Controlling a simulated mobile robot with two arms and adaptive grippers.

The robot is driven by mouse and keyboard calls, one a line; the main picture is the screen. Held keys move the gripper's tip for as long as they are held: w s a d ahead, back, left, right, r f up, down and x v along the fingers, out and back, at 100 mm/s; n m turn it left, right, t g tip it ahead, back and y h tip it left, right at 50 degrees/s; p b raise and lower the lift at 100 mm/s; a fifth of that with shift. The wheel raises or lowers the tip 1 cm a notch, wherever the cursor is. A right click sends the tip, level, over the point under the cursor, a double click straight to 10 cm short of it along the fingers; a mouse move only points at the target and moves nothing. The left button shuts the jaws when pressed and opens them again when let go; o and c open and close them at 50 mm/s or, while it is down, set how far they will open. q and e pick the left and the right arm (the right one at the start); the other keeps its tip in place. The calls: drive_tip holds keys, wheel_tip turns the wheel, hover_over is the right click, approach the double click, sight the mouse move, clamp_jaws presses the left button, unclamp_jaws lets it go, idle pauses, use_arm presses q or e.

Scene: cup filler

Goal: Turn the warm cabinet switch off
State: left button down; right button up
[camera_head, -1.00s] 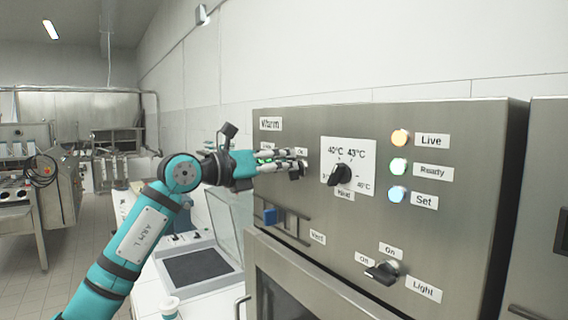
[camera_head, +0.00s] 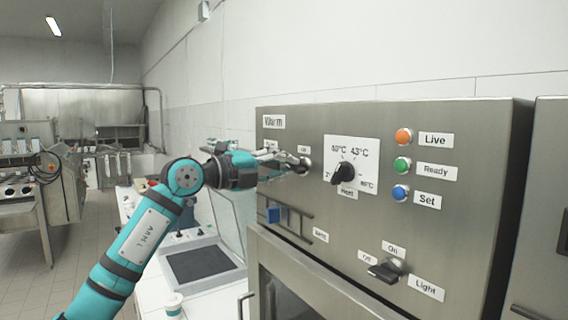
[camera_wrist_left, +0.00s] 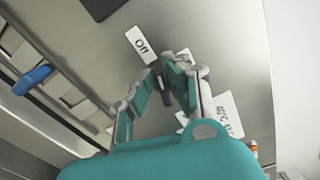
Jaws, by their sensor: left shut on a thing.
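The steel warm cabinet (camera_head: 440,225) fills the right of the head view, with a "Warm" label (camera_head: 273,122) at its upper left. My left gripper (camera_head: 303,163) is at the panel just below that label and left of the heat dial. Its fingers are closed on the warm switch and mostly hide it in the head view. In the left wrist view, the dark warm switch (camera_wrist_left: 166,97) shows between the fingers of my left gripper (camera_wrist_left: 166,86), beside an "Off" label (camera_wrist_left: 141,45). The Live (camera_head: 404,137), Ready (camera_head: 402,166) and Set (camera_head: 400,193) lamps look unlit. My right gripper is out of view.
The black heat dial (camera_head: 343,173) is close to the right of my fingers. A light switch (camera_head: 386,271) sits lower on the panel. A white bench device (camera_head: 198,264) stands at the left.

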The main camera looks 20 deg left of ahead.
use_arm(q)
drive_tip(key=shift+a+f+n, duration=0.1)
drive_tip(key=shift+f+n, duration=0.05)
drive_tip(key=shift+n, duration=1.25)
drive_tip(key=shift+f, duration=0.1)
drive_tip(key=c, duration=1.4)
unclamp_jaws()
drive_tip(key=shift+o, duration=0.2)
drive_tip(key=v, duration=1.2)
drive_tip(key=shift+w+f, duration=0.1)
drive_tip(key=shift+f, duration=0.05)
